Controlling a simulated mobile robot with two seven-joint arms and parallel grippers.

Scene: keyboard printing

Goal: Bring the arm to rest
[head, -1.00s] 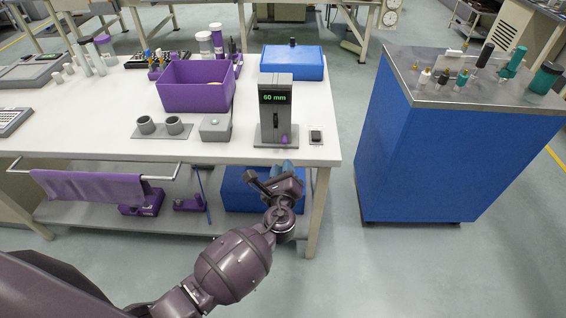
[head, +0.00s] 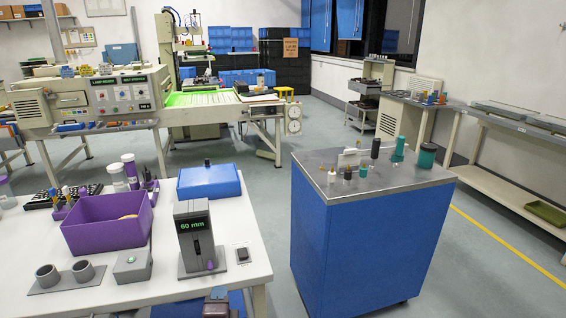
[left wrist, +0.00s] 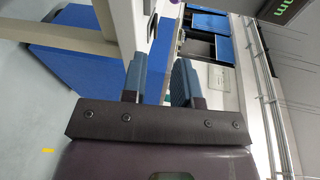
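My left gripper (head: 217,297) shows only in part at the bottom edge of the head view, just in front of the white table's front edge. Most of that arm is outside the picture. In the left wrist view its two blue-grey fingers (left wrist: 160,82) stand apart with nothing between them, so it is open and empty. My right gripper is in neither view.
The white table (head: 150,296) holds a grey device reading 60 mm (head: 197,238), a purple bin (head: 105,228) and a blue box (head: 209,183). A blue cabinet (head: 360,250) with small tools on top stands at right. Floor shows between them.

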